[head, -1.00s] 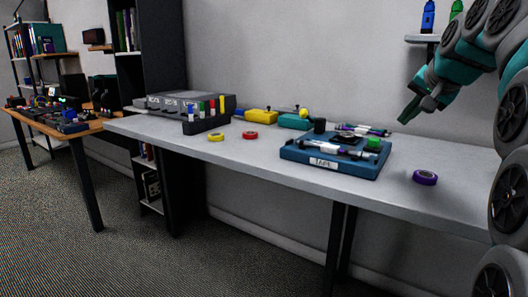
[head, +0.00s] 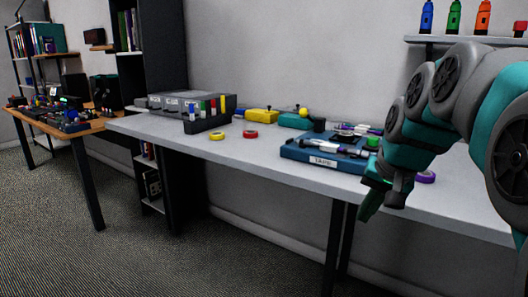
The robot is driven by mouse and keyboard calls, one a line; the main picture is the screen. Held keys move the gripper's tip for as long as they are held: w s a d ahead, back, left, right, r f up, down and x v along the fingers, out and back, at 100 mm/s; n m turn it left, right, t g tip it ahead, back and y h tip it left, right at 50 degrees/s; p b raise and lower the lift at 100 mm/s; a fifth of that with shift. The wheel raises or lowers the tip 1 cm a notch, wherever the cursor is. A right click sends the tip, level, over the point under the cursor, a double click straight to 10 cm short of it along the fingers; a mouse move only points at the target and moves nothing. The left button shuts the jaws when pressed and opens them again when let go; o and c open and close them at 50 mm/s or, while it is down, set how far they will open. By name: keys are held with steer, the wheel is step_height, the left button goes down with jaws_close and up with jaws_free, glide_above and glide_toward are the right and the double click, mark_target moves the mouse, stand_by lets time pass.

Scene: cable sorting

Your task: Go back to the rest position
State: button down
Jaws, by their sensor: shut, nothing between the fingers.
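My gripper (head: 367,212) is at the right of the head view, pointing down and a little left, in front of the table's near edge. Its fingers are together and nothing shows in them. My arm hides part of the table's right end. The grey table (head: 270,158) runs across the middle of the view.
A blue TAPE tray (head: 294,151) holding pens and tape lies left of my gripper. A purple tape roll (head: 427,178) is partly hidden behind my arm. Yellow tape (head: 217,136), red tape (head: 250,135) and a marker holder (head: 205,124) are further left. Bottles stand on a wall shelf (head: 470,41).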

steer(key=s+a+f+n+g, duration=0.2)
steer(key=s+f+g, duration=0.1)
steer(key=s+f, duration=0.7)
steer(key=s+a+f+n+g+h, duration=0.1)
steer(key=s+a+f+n+g, duration=0.2)
steer(key=s+f, duration=0.7)
steer(key=s, duration=0.8)
steer(key=shift+s+a+f, duration=0.15)
steer(key=shift+a+f, duration=0.05)
steer(key=shift+f, duration=0.05)
